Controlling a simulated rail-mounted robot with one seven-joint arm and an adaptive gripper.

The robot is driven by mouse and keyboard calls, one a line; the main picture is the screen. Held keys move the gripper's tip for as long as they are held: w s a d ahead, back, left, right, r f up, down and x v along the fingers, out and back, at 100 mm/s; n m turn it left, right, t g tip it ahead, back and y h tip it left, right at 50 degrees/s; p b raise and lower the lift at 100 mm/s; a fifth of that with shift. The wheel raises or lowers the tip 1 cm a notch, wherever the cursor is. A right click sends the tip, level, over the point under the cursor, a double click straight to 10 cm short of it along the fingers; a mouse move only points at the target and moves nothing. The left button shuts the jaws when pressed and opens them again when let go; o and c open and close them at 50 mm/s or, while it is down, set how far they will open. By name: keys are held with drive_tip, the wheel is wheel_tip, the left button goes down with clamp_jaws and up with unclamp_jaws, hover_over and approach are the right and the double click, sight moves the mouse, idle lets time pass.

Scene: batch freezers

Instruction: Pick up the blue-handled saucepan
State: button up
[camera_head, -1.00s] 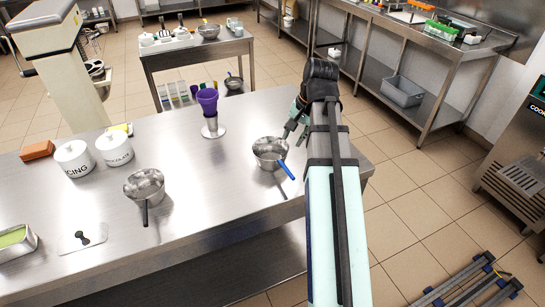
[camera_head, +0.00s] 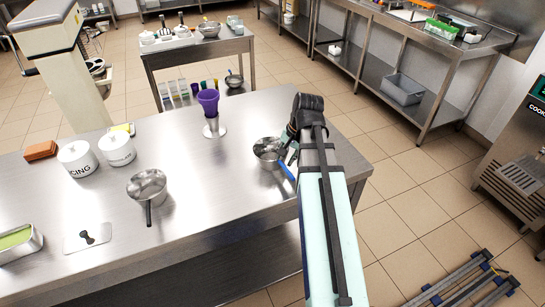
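The blue-handled saucepan (camera_head: 267,151) stands upright on the steel table (camera_head: 224,172) near its right end. Its blue handle (camera_head: 286,173) points toward the lower right. My arm reaches in from the bottom right, and its wrist is just right of the saucepan. My gripper (camera_head: 290,153) is mostly hidden behind my own arm, close to the pan's right side and handle. I cannot see its fingertips clearly, nor whether they touch the saucepan.
A black-handled saucepan (camera_head: 147,186) stands to the left on the same table. A purple cup (camera_head: 208,101) on a steel base stands behind. Two white canisters (camera_head: 77,159) (camera_head: 117,148), an orange block (camera_head: 41,150) and a green-filled tray (camera_head: 18,242) are further left. The table's middle is clear.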

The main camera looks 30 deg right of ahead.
drive_tip(key=shift+x, duration=1.1)
drive_tip(key=shift+s, duration=0.1)
clamp_jaws()
drive_tip(key=shift+r, duration=0.1)
